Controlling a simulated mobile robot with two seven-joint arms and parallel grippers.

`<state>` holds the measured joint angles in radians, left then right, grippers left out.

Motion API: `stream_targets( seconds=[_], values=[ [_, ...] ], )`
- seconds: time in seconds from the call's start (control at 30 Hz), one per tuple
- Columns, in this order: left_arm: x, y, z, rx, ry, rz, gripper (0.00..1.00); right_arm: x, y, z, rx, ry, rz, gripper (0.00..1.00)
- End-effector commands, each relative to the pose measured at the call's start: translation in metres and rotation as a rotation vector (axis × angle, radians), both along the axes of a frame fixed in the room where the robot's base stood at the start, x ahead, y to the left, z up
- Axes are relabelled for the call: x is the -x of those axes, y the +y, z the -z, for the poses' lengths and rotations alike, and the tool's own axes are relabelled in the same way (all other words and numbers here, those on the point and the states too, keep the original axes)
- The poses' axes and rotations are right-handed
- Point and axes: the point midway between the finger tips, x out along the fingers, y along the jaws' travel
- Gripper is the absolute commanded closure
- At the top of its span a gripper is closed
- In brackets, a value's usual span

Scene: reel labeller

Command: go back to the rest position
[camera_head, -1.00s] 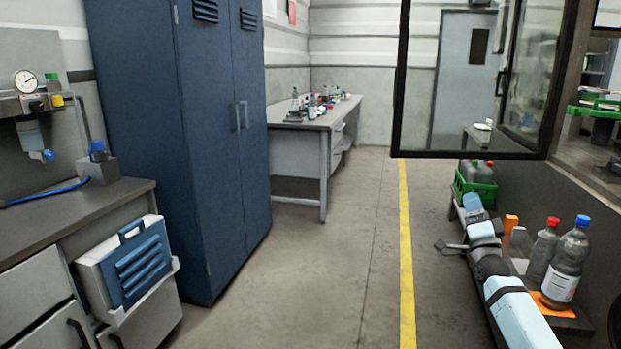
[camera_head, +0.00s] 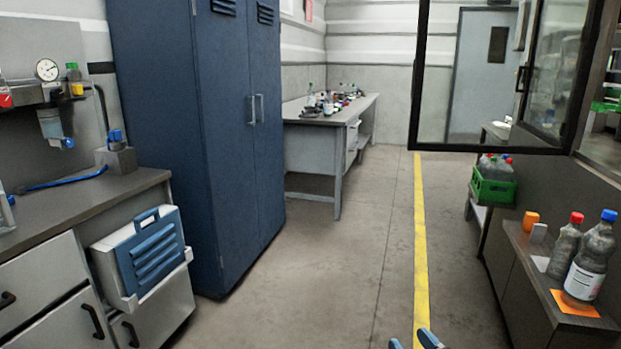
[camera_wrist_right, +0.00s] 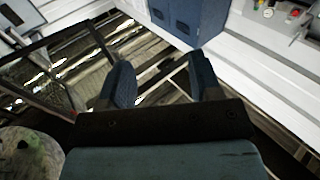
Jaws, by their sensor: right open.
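My right gripper (camera_head: 412,341) shows only as two blue fingertips at the bottom edge of the head view, over the floor beside the yellow line. In the right wrist view its two blue fingers (camera_wrist_right: 160,85) stand apart with nothing between them, so it is open and empty. The rest of the right arm is below the head view. My left gripper is not in either view.
A ledge (camera_head: 520,250) at right holds a red-capped bottle (camera_head: 565,248), a blue-capped bottle (camera_head: 592,262) and an orange cap (camera_head: 530,221). A green crate (camera_head: 492,189) stands behind. A blue cabinet (camera_head: 190,150) is at left. The floor (camera_head: 330,260) between is clear.

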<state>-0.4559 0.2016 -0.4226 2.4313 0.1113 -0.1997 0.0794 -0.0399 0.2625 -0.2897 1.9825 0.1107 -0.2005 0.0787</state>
Motion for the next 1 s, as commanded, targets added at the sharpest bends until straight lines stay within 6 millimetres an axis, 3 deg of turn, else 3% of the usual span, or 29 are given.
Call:
stream_targets(
  seconds=[0.03,0.2,0.53,0.6,1.0],
  values=[
    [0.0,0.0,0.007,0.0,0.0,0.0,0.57,0.032,0.017,0.005,-0.031,0.009,-0.031,0.42],
    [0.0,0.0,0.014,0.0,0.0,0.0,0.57,0.109,0.051,-0.008,-0.122,0.019,-0.102,0.42],
    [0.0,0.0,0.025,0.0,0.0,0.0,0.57,0.207,0.075,-0.049,-0.277,0.036,-0.165,0.42],
    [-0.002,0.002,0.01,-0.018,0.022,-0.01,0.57,0.199,0.074,-0.061,-0.251,0.055,-0.151,0.42],
    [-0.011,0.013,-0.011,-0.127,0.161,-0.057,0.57,0.19,0.062,-0.082,-0.152,0.194,-0.084,0.42]
  ],
)
